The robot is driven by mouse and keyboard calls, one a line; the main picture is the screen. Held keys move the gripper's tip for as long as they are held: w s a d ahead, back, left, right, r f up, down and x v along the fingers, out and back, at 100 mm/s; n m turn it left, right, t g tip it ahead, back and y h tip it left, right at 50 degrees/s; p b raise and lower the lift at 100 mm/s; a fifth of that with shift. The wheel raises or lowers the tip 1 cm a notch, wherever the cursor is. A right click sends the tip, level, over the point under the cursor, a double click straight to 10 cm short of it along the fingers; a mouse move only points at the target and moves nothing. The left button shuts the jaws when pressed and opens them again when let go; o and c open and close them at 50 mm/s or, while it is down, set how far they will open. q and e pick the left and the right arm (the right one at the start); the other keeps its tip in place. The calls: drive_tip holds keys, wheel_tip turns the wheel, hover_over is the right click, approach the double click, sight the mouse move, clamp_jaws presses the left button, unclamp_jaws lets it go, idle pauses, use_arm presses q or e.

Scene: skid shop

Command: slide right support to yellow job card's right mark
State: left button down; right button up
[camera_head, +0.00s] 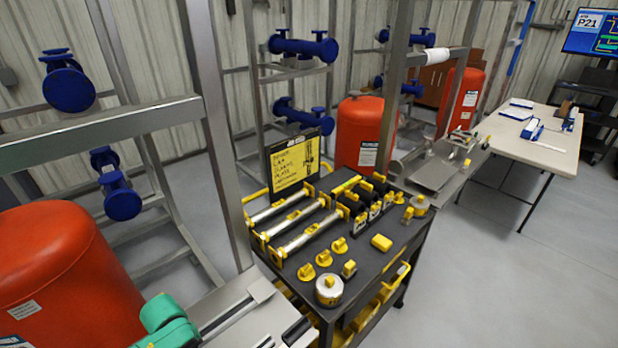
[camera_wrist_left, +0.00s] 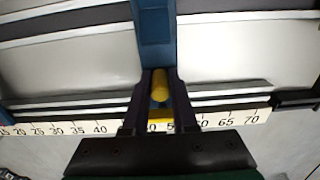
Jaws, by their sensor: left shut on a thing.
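In the left wrist view, my left gripper (camera_wrist_left: 160,86) is shut on a yellow knob (camera_wrist_left: 160,90) at the near end of a blue support (camera_wrist_left: 155,32). The support lies across the grey rails. A numbered scale (camera_wrist_left: 78,130) runs along the near rail, and the fingers cover part of its middle, between 40 and 60. A small yellow patch (camera_wrist_left: 160,114) shows between the fingers; I cannot tell whether it is a mark. My right gripper is out of view.
The black tool cart (camera_head: 365,262) carries several silver bars and yellow-handled parts. A grey metal frame (camera_head: 215,120) rises beside it. Red tanks (camera_head: 62,270) stand at left and behind. A white table (camera_head: 545,150) is at far right, with open floor in front.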

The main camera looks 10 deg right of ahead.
use_arm(q)
drive_tip(key=shift+s+a, duration=0.1)
drive_tip(key=shift+s+a+p, duration=0.15)
drive_tip(key=shift+a+p, duration=0.15)
drive_tip(key=shift+p, duration=0.15)
drive_tip(key=shift+s+a+p, duration=0.6)
drive_tip(key=shift+s+a, duration=0.05)
drive_tip(key=shift+a, duration=0.35)
drive_tip(key=shift+s+a, duration=0.1)
